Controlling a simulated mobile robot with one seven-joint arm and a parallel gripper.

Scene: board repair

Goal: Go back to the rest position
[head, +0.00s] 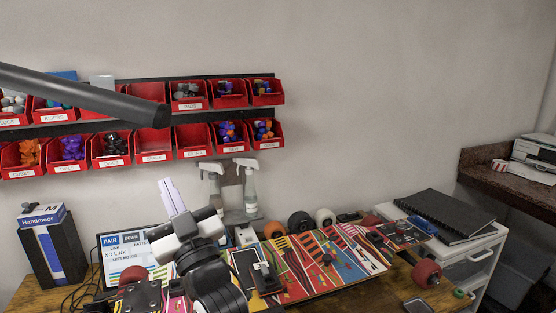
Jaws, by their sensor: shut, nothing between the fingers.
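My gripper (166,184) is raised over the left part of the workbench, its pale fingers pointing up and closed together with nothing between them. Its white and black wrist sits below the fingers, in front of the screen. A colourful patterned skateboard deck (318,263) lies on the bench to the right of my arm, apart from the fingers. My arm hides part of the bench and of the things at the left.
Red bins (191,140) hang in two rows on the wall behind. Spray bottles (248,189) stand behind my gripper. A screen (116,243) and a dark box (52,256) are at left. A white cart (482,256) with a black notebook (440,215) stands right. The space above the deck is clear.

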